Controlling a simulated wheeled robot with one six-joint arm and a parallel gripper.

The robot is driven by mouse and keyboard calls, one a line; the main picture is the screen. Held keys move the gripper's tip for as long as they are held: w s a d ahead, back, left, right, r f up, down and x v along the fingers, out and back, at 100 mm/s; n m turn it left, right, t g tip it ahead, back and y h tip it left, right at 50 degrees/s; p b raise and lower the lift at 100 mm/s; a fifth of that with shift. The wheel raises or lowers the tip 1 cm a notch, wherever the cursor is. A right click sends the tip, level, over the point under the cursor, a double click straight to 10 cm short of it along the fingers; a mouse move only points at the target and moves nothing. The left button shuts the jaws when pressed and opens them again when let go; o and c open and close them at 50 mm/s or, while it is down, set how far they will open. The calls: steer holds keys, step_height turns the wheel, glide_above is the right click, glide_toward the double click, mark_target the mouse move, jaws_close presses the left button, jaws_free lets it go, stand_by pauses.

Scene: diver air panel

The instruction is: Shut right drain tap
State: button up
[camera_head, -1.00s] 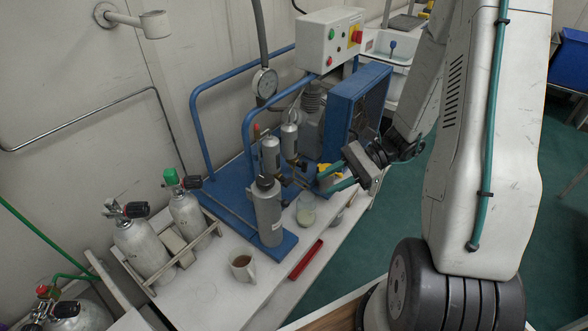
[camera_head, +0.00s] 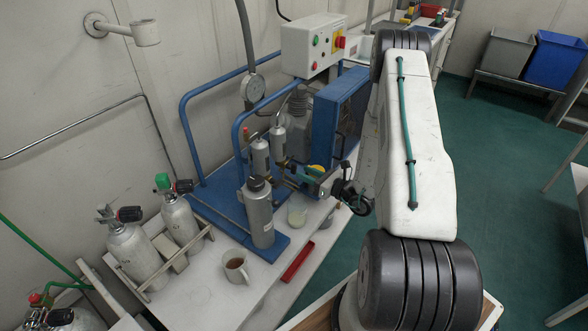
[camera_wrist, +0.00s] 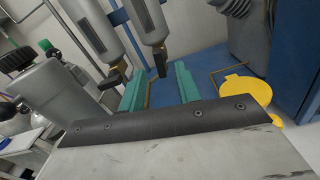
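Two grey filter cylinders hang on the blue-framed compressor, the left one (camera_head: 260,155) and the right one (camera_head: 278,142). In the wrist view, the right drain tap (camera_wrist: 159,60) is a brass fitting with a black lever under the right cylinder (camera_wrist: 144,20). Its lever points down the picture. The left drain tap (camera_wrist: 117,76) has a similar black lever. My gripper (camera_wrist: 159,70) is open, its teal fingers either side of the right tap's lever in the picture. Whether they touch it I cannot tell. In the head view my gripper (camera_head: 306,178) is beside the cylinders, and the taps are hard to make out.
A larger grey bottle (camera_head: 259,215) stands in front of the cylinders. A yellow round part (camera_wrist: 246,91) lies right of my fingers. A cup (camera_head: 236,267), a pale dish (camera_head: 297,216) and a red tray (camera_head: 297,262) are on the bench. The blue panel (camera_head: 338,112) is close behind.

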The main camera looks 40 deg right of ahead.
mark_target(295, 173)
steer(key=shift+x, duration=2.6)
